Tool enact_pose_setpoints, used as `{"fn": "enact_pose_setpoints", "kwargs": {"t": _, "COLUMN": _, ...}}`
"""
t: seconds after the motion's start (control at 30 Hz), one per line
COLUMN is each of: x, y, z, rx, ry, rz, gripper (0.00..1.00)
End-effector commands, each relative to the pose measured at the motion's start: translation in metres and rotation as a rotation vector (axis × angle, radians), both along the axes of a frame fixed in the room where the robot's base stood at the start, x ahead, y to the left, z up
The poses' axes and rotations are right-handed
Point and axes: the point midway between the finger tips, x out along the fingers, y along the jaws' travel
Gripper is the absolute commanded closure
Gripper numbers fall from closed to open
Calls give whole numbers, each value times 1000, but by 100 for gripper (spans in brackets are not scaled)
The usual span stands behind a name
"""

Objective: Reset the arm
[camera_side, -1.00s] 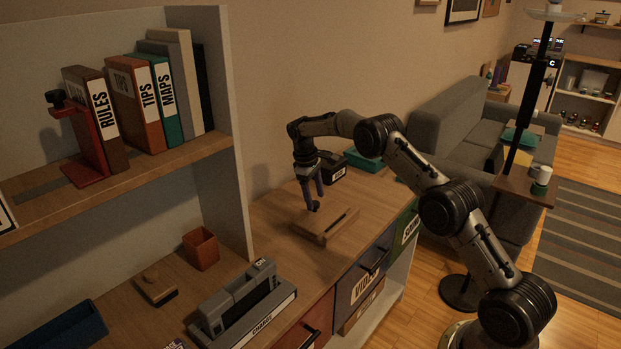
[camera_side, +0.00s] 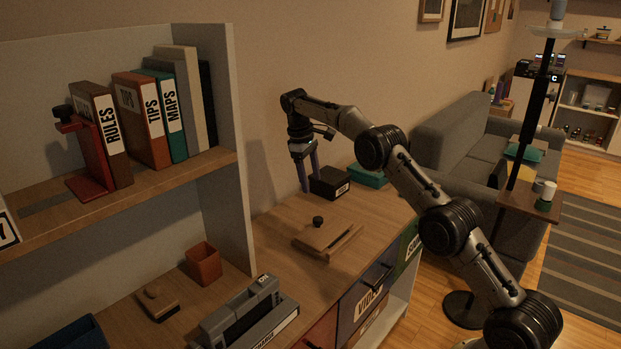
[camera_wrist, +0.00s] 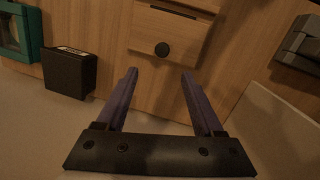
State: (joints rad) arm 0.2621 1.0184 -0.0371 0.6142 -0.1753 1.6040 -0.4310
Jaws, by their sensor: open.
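My gripper (camera_side: 308,178) is above the wooden desk (camera_side: 285,215), behind the wooden block with a dark knob (camera_side: 325,240). Its two purple-blue fingers point down and hold nothing. In the wrist view my gripper (camera_wrist: 158,75) shows its fingers spread apart with bare wood between them. The knobbed block (camera_wrist: 165,35) lies beyond the fingertips there, apart from them.
A black box (camera_side: 330,183) stands close to my gripper, with a teal case (camera_side: 368,176) to its right. A shelf with binders (camera_side: 140,120) is at the left. A grey device (camera_side: 245,312) and an orange cup (camera_side: 203,263) stand on the desk's near part.

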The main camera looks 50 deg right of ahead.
Motion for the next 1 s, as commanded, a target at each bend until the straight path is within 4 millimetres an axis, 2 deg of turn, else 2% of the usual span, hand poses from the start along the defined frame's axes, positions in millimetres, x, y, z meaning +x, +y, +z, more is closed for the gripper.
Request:
{"fn": "enact_pose_setpoints", "kwargs": {"t": 0.1, "x": 1, "y": 3, "z": 2, "rx": -1, "ry": -4, "rz": 5, "gripper": 31}}
{"fn": "enact_pose_setpoints", "kwargs": {"t": 0.17, "x": 2, "y": 5, "z": 12, "rx": -6, "ry": -21, "rz": 10, "gripper": 31}}
{"fn": "enact_pose_setpoints", "kwargs": {"t": 0.27, "x": 4, "y": 14, "z": 52, "rx": -21, "ry": -82, "rz": 24, "gripper": 31}}
{"fn": "enact_pose_setpoints", "kwargs": {"t": 0.37, "x": -8, "y": 30, "z": 104, "rx": -33, "ry": -140, "rz": 45, "gripper": 31}}
{"fn": "enact_pose_setpoints", "kwargs": {"t": 0.4, "x": -17, "y": 37, "z": 124, "rx": -35, "ry": -159, "rz": 55, "gripper": 31}}
{"fn": "enact_pose_setpoints", "kwargs": {"t": 0.5, "x": -41, "y": 56, "z": 166, "rx": -36, "ry": -203, "rz": 76, "gripper": 31}}
{"fn": "enact_pose_setpoints", "kwargs": {"t": 0.7, "x": -99, "y": 92, "z": 226, "rx": -30, "ry": -293, "rz": 103, "gripper": 31}}
{"fn": "enact_pose_setpoints", "kwargs": {"t": 0.83, "x": -144, "y": 113, "z": 250, "rx": -19, "ry": -349, "rz": 111, "gripper": 31}}
{"fn": "enact_pose_setpoints", "kwargs": {"t": 1.0, "x": -207, "y": 137, "z": 263, "rx": 2, "ry": -423, "rz": 111, "gripper": 31}}
